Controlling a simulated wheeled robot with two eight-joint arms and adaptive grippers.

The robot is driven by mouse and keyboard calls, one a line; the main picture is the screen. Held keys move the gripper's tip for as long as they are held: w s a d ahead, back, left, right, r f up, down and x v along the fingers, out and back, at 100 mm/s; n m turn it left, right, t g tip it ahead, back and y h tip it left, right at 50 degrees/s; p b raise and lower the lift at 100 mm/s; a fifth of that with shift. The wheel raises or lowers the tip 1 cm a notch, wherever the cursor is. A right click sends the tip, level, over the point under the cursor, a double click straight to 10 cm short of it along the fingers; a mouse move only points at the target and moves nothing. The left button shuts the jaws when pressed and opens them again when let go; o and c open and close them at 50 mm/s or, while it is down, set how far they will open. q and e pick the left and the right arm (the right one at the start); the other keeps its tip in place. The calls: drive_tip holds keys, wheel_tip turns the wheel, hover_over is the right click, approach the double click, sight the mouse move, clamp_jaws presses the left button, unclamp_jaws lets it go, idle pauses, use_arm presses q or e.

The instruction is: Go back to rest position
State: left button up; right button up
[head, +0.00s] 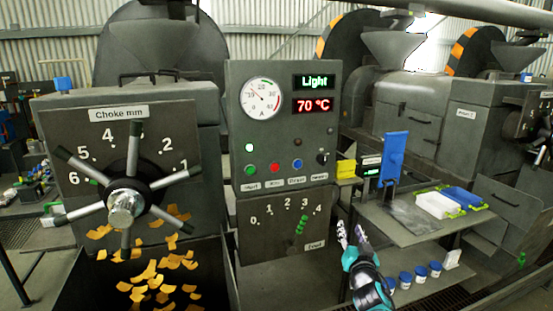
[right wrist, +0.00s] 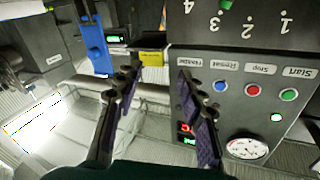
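My right gripper (head: 350,230) is in front of the shelf side of the control cabinet in the head view, pointing up. In the right wrist view its two dark fingers (right wrist: 160,72) stand apart with nothing between them, so it is open and empty. The control cabinet (head: 240,160) is left of it, showing "Light" and 70 °C. The cabinet's panel appears upside down in the right wrist view (right wrist: 245,65). My left gripper is not in view.
A choke wheel (head: 125,205) with several spokes is at the left, with orange flakes (head: 160,275) below. A grey side table (head: 415,225) at the right holds a blue device (head: 393,150), a white tray (head: 438,205) and a blue tray (head: 463,197). Blue-capped jars (head: 420,275) stand lower.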

drive_tip(key=s+a+f+n+g, duration=0.1)
drive_tip(key=s+f+g, duration=0.2)
drive_tip(key=s, duration=0.9)
drive_tip(key=s+a+f+n+g, duration=0.1)
drive_tip(key=s+f+g, duration=0.3)
drive_tip(key=s, duration=0.8)
drive_tip(key=s+a+f+n+g+y, duration=0.1)
drive_tip(key=s+f, duration=0.5)
drive_tip(key=s, duration=0.6)
drive_tip(key=a+n+g, duration=0.1)
drive_tip(key=a+g, duration=0.1)
drive_tip(key=g, duration=0.1)
drive_tip(key=shift+f, duration=0.4)
